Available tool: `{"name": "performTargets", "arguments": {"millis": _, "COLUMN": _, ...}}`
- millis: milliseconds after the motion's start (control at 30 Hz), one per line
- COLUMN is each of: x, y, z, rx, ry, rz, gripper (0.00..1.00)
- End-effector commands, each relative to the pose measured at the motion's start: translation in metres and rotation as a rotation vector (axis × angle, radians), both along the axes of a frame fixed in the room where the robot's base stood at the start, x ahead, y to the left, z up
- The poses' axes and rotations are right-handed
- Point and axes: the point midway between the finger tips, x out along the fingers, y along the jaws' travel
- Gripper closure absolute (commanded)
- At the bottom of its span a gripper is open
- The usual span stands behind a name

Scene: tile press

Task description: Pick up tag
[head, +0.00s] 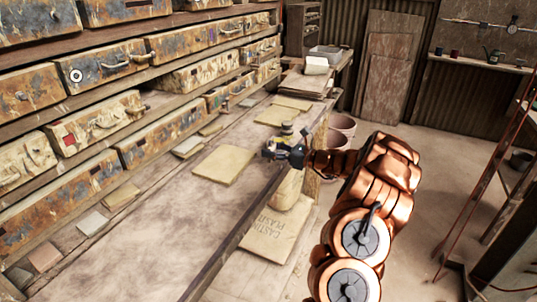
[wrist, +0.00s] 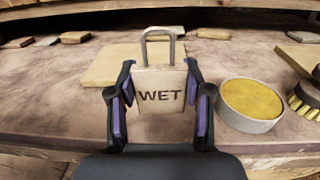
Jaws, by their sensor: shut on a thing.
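The tag (wrist: 160,97) is a pale beige plate marked "WET" with a grey metal loop on top. It stands upright in the wrist view, loop up. My gripper (wrist: 160,112) has a dark finger with a purple pad on each side of the tag and is shut on it. In the head view my gripper (head: 284,152) is over the right edge of the workbench. The tag is too small there to make out clearly. I cannot tell whether its lower edge touches the bench.
A round tin of yellow material (wrist: 251,102) stands close right of the tag, with a brush (wrist: 304,104) beyond it. A flat beige slab (wrist: 100,70) lies behind. Drawers (head: 175,45) line the bench's left. The workbench (head: 150,215) has bare room in front.

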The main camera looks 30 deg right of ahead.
Motion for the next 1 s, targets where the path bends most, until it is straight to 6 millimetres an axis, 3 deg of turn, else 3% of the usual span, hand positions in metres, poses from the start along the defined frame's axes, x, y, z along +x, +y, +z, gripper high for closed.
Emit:
{"name": "performTargets", "arguments": {"millis": 500, "x": -0.11, "y": -0.002, "z": 0.011, "rx": 0.001, "ry": -0.005, "rz": -0.002, "gripper": 0.74}}
{"name": "performTargets", "arguments": {"millis": 733, "x": -0.134, "y": -0.002, "z": 0.013, "rx": -0.001, "ry": -0.003, "rz": 0.0, "gripper": 0.74}}
{"name": "performTargets", "arguments": {"millis": 1000, "x": -0.141, "y": -0.002, "z": 0.014, "rx": -0.001, "ry": -0.003, "rz": 0.001, "gripper": 0.74}}
